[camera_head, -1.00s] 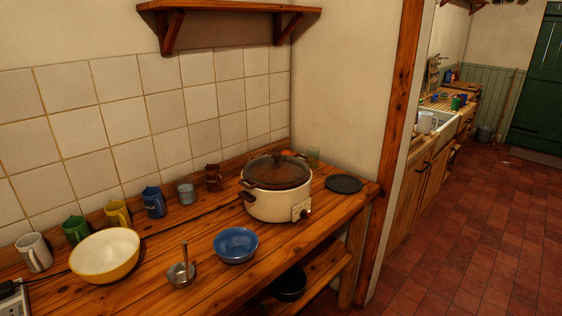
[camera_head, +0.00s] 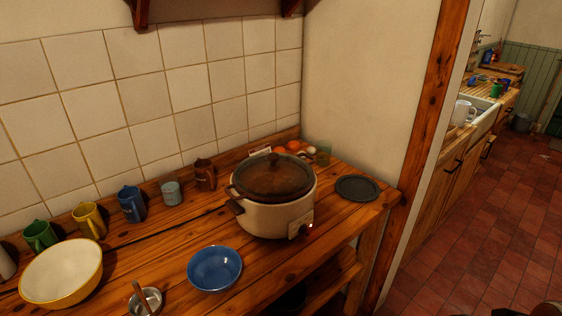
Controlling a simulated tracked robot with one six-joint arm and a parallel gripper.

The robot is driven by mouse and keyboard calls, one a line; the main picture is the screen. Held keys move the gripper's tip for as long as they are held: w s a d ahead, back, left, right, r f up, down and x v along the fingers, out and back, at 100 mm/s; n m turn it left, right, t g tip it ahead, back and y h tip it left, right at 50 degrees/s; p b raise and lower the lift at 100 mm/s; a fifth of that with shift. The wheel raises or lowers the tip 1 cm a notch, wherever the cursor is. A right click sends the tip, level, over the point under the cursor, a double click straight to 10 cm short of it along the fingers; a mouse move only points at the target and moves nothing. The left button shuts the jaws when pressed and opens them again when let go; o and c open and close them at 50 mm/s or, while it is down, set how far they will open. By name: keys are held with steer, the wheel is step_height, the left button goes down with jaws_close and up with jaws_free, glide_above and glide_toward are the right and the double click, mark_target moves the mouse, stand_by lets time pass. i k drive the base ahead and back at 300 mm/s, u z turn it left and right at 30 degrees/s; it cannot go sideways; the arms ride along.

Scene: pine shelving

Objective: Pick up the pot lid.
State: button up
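The pot lid (camera_head: 274,178) is a round, dark brownish see-through lid with a dark knob on top. It sits on a cream pot (camera_head: 264,219) with dark side handles and a control knob low on its front. The pot stands on the wooden counter (camera_head: 190,231), towards its right end. My gripper is not in view.
A dark round mat (camera_head: 357,188) lies right of the pot, and a blue bowl (camera_head: 215,268) stands in front-left. A glass (camera_head: 323,154) and orange and pale round items (camera_head: 294,146) are behind it. Mugs (camera_head: 131,204) line the tiled wall. Red floor (camera_head: 455,245) is clear at right.

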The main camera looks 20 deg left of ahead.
mark_target(273, 174)
steer(key=z, duration=0.05)
steer(key=i, duration=1.35)
steer(key=u, duration=4)
